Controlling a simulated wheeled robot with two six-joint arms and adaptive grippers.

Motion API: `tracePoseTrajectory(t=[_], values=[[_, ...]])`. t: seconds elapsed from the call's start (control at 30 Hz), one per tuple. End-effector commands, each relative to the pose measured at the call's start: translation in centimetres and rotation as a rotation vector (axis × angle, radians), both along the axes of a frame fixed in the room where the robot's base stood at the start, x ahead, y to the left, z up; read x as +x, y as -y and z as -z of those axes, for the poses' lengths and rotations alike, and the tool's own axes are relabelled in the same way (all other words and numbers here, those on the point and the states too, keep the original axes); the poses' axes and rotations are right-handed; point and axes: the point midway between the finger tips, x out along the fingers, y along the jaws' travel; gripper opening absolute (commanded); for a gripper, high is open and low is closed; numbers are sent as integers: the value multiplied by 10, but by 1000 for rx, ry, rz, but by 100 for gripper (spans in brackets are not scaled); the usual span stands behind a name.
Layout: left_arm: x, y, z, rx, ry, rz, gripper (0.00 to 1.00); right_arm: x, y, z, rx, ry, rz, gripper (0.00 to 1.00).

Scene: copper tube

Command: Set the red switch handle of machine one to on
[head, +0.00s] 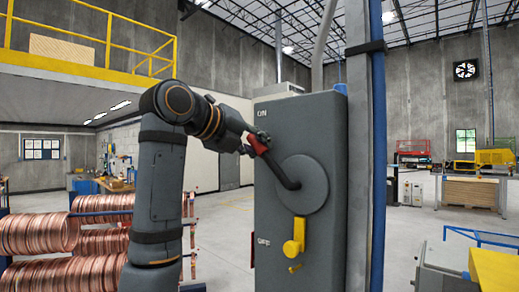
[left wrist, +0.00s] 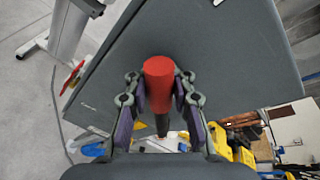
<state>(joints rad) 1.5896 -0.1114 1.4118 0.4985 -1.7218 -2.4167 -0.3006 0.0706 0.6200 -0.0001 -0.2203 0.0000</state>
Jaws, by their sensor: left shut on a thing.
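The machine one switch box (head: 325,120) is a tall grey cabinet with an "ON" label near its top left and another label lower down, too small to read surely. A round grey disc (head: 315,190) on its front carries a dark lever that slants up and left to the red switch handle (head: 258,144). My left gripper (head: 250,146) is shut on the red handle, below the "ON" label. In the left wrist view, the red handle (left wrist: 158,70) sits between the two fingers (left wrist: 160,86) of my left gripper. My right gripper is not in view.
A yellow handle (head: 294,240) is on the box below the disc. A grey column with a blue pipe (head: 379,150) stands right of the box. Copper tube coils (head: 40,234) lie on a blue rack at left. Open floor lies behind, with workbenches farther off.

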Motion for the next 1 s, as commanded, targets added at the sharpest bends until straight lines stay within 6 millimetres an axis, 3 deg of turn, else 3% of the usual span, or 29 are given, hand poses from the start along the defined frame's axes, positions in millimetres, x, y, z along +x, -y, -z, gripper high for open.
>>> tracePoseTrajectory(t=[0.37,0.4,0.57,0.87,1.0], values=[[-1,0,-2,3,8,1,0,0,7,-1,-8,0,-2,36],[-1,0,-2,3,8,1,24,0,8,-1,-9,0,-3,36],[-1,0,-2,3,6,1,46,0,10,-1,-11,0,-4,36],[-1,0,-1,2,3,1,47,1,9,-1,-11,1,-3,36],[-13,-9,-6,1,7,-1,47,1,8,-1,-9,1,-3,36]])
